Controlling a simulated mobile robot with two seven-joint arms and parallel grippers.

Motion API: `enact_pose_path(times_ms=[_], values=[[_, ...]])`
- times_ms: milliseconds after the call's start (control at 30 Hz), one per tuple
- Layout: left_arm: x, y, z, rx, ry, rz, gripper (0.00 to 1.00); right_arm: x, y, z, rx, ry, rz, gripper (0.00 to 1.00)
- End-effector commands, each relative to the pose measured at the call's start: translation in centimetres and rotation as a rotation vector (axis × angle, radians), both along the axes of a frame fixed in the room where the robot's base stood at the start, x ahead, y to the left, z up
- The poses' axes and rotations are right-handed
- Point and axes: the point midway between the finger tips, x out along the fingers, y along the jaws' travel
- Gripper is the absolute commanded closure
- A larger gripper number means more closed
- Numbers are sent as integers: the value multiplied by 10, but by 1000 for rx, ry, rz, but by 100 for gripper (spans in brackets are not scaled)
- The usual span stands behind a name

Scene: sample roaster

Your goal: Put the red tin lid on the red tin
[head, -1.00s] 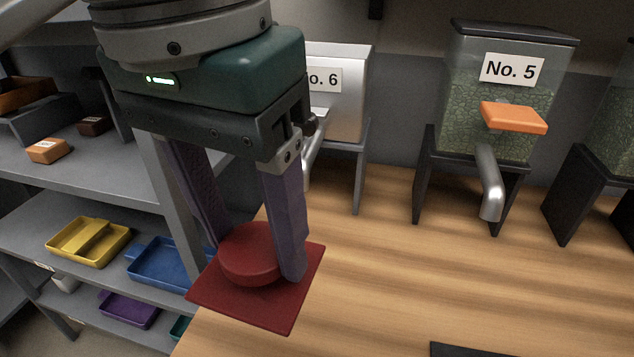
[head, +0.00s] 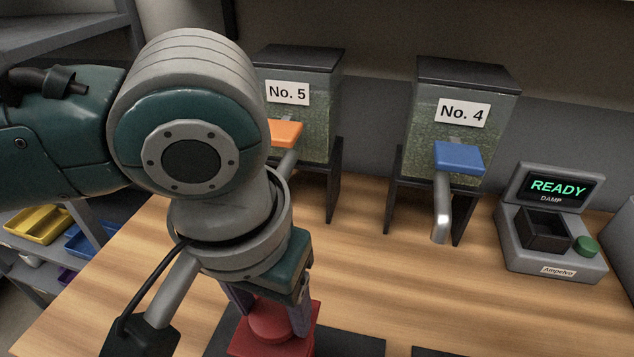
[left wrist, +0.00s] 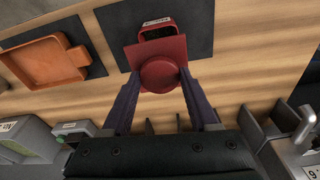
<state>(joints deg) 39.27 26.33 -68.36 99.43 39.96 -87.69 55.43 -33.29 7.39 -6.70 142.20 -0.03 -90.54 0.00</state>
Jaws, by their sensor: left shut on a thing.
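My left gripper (head: 272,325) is shut on the round knob of the red tin lid (head: 243,347), a flat red square plate, near the bottom of the head view. In the left wrist view the lid (left wrist: 133,56) hangs level between the gripper's fingers (left wrist: 158,95). Just past the lid's far edge, the red tin (left wrist: 143,35) with a pale label stands on a dark mat (left wrist: 205,28). The lid hides part of the tin, and I cannot tell how large the gap between them is. My right gripper is not in view.
An orange tray (left wrist: 45,62) lies on another dark mat beside the tin's mat. Dispensers No. 5 (head: 315,125) and No. 4 (head: 415,140) and a meter reading READY (head: 550,255) line the back. The wooden counter (head: 400,285) between is clear.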

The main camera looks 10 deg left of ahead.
Motion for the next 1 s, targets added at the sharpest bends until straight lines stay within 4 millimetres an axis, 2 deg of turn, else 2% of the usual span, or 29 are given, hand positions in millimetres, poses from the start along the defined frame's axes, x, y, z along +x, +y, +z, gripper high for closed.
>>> enact_pose_path(times_ms=[367,567,700,1000], values=[[0,0,-1,1,-1,0,94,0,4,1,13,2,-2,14],[-1,0,3,2,2,0,94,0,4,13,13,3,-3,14],[-1,0,-18,2,2,-2,94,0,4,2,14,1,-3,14],[-1,0,-47,1,1,-1,94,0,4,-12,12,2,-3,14]])
